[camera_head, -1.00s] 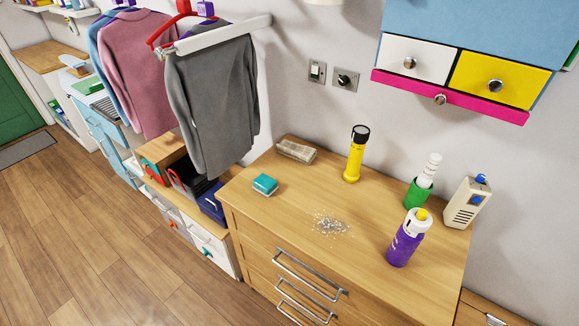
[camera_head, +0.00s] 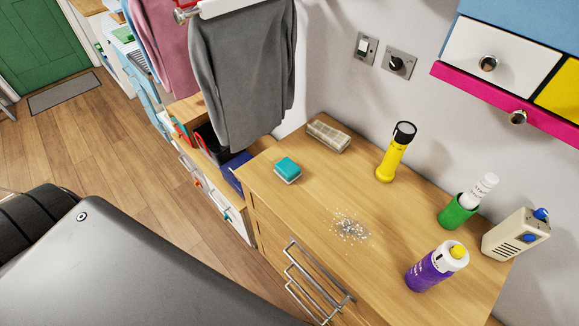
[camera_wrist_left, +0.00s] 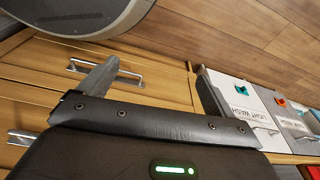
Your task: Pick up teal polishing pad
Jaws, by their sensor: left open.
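The teal polishing pad (camera_head: 287,169), a small block with a pale underside, lies on the left part of the wooden dresser top (camera_head: 305,203) in the head view. My left arm's grey link fills the lower left of that view, but its gripper is not visible there. In the left wrist view, my left gripper (camera_wrist_left: 155,82) is open and empty, with its fingers apart in front of the dresser's drawer fronts. The pad does not show in the wrist view. My right gripper is in neither view.
A beige block (camera_head: 328,136), a yellow torch (camera_head: 394,155), a green cup (camera_head: 457,211), a purple bottle (camera_head: 434,268) and a beige device (camera_head: 515,235) stand on the dresser. Glittery debris (camera_head: 350,228) lies mid-top. A grey garment (camera_head: 243,75) hangs behind the pad. Metal drawer handles (camera_head: 318,275) protrude in front.

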